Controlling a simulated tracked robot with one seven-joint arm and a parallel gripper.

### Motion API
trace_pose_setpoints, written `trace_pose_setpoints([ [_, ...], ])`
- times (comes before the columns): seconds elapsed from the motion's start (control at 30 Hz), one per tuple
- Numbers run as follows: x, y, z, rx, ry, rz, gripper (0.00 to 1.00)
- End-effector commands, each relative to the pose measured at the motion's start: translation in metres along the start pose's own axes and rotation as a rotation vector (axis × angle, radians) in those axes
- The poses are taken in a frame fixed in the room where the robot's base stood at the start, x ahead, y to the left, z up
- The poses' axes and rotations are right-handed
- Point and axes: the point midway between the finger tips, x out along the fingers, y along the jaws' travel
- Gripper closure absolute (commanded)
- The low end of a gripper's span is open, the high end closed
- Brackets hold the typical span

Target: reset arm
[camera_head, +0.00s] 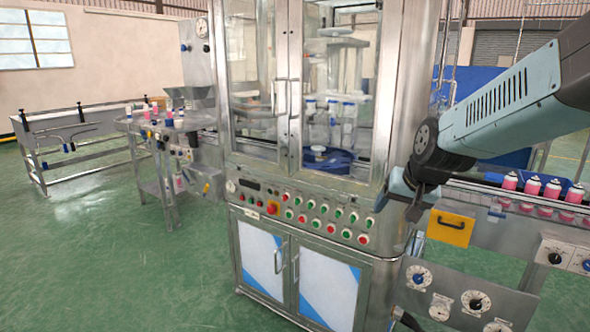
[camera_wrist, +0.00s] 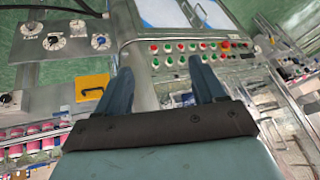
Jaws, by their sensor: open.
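My gripper (camera_wrist: 163,90) shows in the wrist view with its two blue-grey fingers apart and nothing between them. Beyond the fingers is the crimping machine's control panel (camera_wrist: 190,55), with rows of red and green buttons. In the head view my arm reaches in from the right, and the gripper end hangs in front of the machine's right edge, partly hidden by the arm. The crimping machine (camera_head: 398,90) stands in the middle, with glass doors above and the control panel (camera_head: 247,201) below them.
Pink cans (camera_head: 552,190) stand in a row on the conveyor at the right, close to my arm. A yellow plate with a black handle (camera_head: 450,227) and a dial panel (camera_head: 466,300) are below. A round table (camera_head: 145,126) stands left; green floor (camera_head: 90,270) is clear there.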

Motion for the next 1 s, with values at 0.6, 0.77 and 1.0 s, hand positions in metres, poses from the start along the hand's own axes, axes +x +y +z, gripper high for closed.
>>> trace_pose_setpoints([
  [0.6,-0.123,0.021,0.100,-0.230,-0.039,0.096,0.31],
  [0.77,-0.130,0.024,0.109,-0.246,-0.045,0.112,0.31],
  [1.0,-0.131,0.024,0.109,-0.247,-0.046,0.113,0.31],
])
